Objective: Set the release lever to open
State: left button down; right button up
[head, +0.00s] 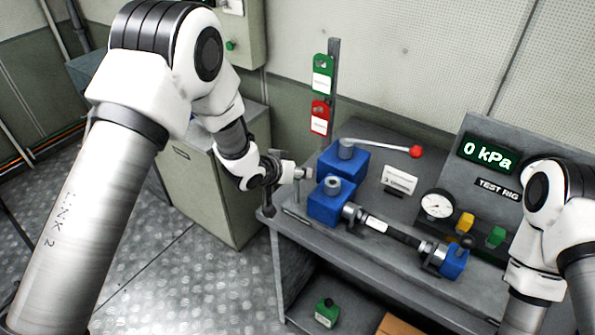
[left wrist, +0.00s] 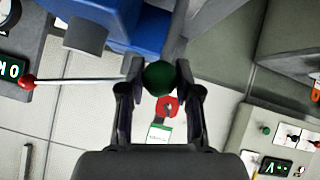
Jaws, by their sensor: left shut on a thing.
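A round green knob (left wrist: 160,77) sits between the two fingers of my left gripper (left wrist: 158,72) in the left wrist view, and the fingers are shut on it. It appears to be the release lever's end; its stem is hidden, so I cannot tell the lever's setting. In the head view my left gripper (head: 303,173) is at the left end of the bench, beside the blue blocks (head: 331,203). A separate lever with a red ball (head: 415,151) reaches right from the rear blue block (head: 343,158). My right gripper is out of view.
The test rig panel reads 0 kPa (head: 487,153). Green (head: 322,75) and red (head: 319,117) tags hang on a post behind. A cabinet (head: 215,180) stands left.

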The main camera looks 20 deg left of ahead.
pick_arm(q)
jog(key=c, duration=0.9)
grip_release()
jog(key=shift+c, duration=0.2)
jog(key=shift+o, duration=0.8)
jog(key=shift+w+d+f, duration=0.1)
jog(key=v, duration=1.2)
jog(key=shift+w, duration=0.1)
